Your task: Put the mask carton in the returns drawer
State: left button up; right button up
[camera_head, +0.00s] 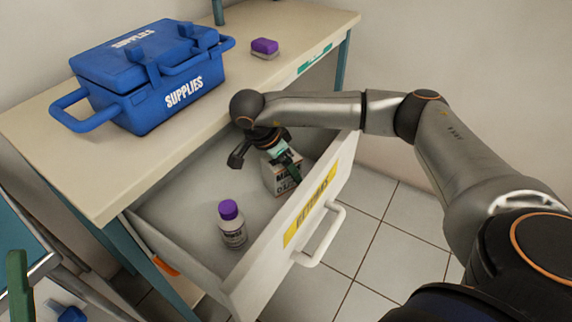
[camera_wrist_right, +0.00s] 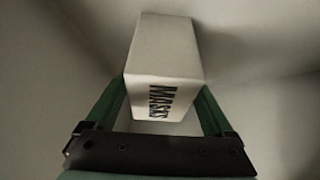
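The mask carton (camera_head: 284,181), a white box with dark lettering, is inside the open returns drawer (camera_head: 240,283) near its far right end. My right gripper (camera_head: 289,163) reaches down into the drawer from above. In the right wrist view the carton (camera_wrist_right: 162,60) sits between the two green fingers of the gripper (camera_wrist_right: 165,100), which appear to touch it on both sides. Whether the carton's base rests on the drawer floor is hidden. A green finger-like part, apparently of my left gripper (camera_head: 18,285), shows at the lower left edge; its opening cannot be seen.
The drawer's front has a yellow label and a white handle (camera_head: 322,236). A blue supplies case (camera_head: 150,75) and a small purple-topped item (camera_head: 265,48) sit on the counter (camera_head: 60,140).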

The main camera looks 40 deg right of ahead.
jog(key=shift+o, duration=0.5)
jog(key=shift+r, duration=0.35)
jog(key=p+v, duration=0.3)
jog(key=v, duration=0.7)
jog(key=shift+a+r, duration=0.3)
pick_arm(q)
jog(key=shift+s+a+r, duration=0.1)
jog(key=shift+a+r, duration=0.05)
jog(key=shift+r, duration=1.55)
pick_arm(e)
jog(key=shift+a+r, duration=0.2)
jog(key=shift+r, duration=0.25)
